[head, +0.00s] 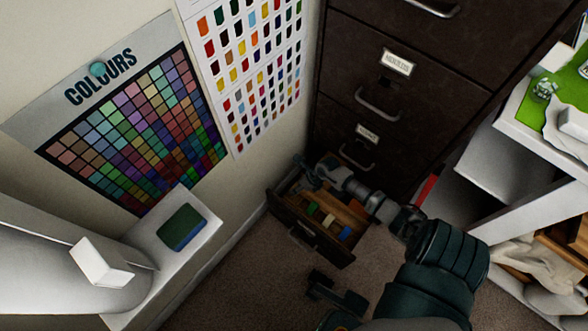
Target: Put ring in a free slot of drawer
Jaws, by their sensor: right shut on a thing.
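The open drawer (318,238) is pulled out low at the base of the dark cabinet. It has a dark front with a handle and a wooden inside. Green, yellowish and blue things (328,221) lie in its slots. My right gripper (304,166) is over the back left part of the drawer, its arm reaching in from the lower right. It is shut on the ring, which is too small and dark to make out. A dark jaw-like part (335,293) low in the middle seems to be my left gripper; its opening is unclear.
The dark cabinet (440,70) with shut, labelled drawers rises behind. Colour charts (135,120) hang on the left wall. A white stand with a green-blue pad (182,228) is at left. A white shelf unit (520,150) stands at right. Carpet (240,285) is clear before the drawer.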

